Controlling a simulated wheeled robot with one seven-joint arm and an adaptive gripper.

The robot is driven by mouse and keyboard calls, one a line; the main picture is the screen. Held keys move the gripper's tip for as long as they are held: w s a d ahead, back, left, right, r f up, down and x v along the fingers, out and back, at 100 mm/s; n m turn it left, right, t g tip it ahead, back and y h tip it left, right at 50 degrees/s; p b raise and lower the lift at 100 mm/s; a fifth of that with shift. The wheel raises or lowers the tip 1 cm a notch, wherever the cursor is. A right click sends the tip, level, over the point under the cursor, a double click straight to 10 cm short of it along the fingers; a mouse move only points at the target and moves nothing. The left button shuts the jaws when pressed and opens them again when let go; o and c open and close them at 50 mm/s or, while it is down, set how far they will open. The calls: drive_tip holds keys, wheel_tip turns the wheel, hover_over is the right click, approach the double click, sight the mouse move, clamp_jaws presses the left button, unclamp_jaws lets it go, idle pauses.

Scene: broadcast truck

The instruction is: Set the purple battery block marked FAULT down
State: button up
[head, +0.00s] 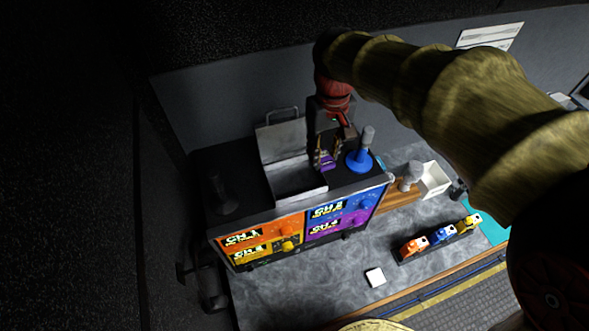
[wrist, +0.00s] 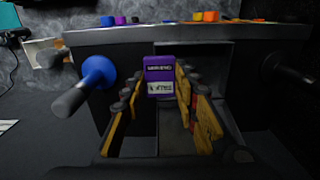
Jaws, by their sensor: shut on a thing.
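The purple battery block (head: 327,163) is between the fingers of my gripper (head: 328,150), close to the black top of the equipment rack (head: 235,160). In the wrist view the block (wrist: 159,68) is upright, with a white label whose text is too small to read surely. My gripper (wrist: 155,98) is shut on it. In the head view the block is just right of the open grey metal bin (head: 300,194) and left of the blue knobbed stick (head: 359,160). I cannot tell whether its underside touches the rack top.
The blue stick (wrist: 92,82) stands close beside my fingers. The bin's raised lid (head: 283,140) stands behind it. A dark knobbed stick (head: 222,195) is at the rack's left. The bench holds a white box (head: 434,180), a white block (head: 375,277) and a rail of coloured blocks (head: 440,238).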

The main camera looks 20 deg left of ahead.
drive_tip(key=p, duration=0.1)
hover_over(295, 181)
drive_tip(key=d, duration=0.1)
wheel_tip(295, 181, down, 6)
drive_tip(key=shift+w+r, duration=0.15)
drive_tip(key=shift+r, duration=0.05)
drive_tip(key=shift+a+f, duration=0.35)
drive_tip(key=shift+f, duration=0.15)
drive_tip(key=shift+s+a+f+p, duration=0.1)
drive_tip(key=shift+f+p, duration=0.2)
drive_tip(key=shift+f, duration=0.55)
drive_tip(key=shift+s+a+f+p, duration=0.1)
drive_tip(key=shift+f+p, duration=0.2)
drive_tip(key=shift+f, duration=0.55)
drive_tip(key=shift+f, duration=0.2)
drive_tip(key=o, duration=1)
drive_tip(key=shift+c, duration=0.2)
drive_tip(key=shift+r, duration=0.2)
wheel_tip(295, 181, up, 12)
drive_tip(key=b, duration=0.1)
drive_tip(key=shift+b, duration=0.35)
